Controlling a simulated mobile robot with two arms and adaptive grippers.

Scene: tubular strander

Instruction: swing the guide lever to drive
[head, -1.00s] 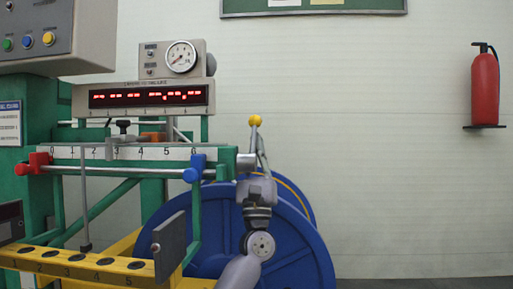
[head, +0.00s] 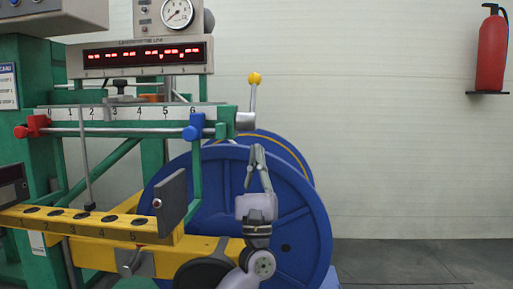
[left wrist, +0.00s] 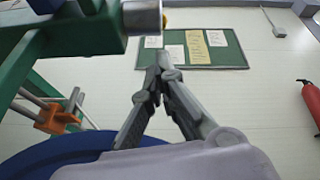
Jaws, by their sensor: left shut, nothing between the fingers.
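The guide lever is a thin metal rod with a yellow ball knob (head: 254,79). In the head view it stands nearly upright, leaning slightly right, above the grey cylindrical hub (head: 245,121) at the rail's right end. My left gripper (head: 257,148) is below the knob and the hub, in front of the blue reel, with its fingers pointing up. It is shut and empty, apart from the lever. In the left wrist view, the closed fingertips (left wrist: 160,68) are below the hub (left wrist: 142,17), and a bit of yellow shows beside it. My right gripper is not in view.
A numbered rail (head: 130,113) carries a red clamp (head: 32,126) and a blue clamp (head: 194,127). The large blue reel (head: 300,215) stands behind my arm. A dark plate (head: 171,203) is left of the gripper. Open space lies to the right, before the wall.

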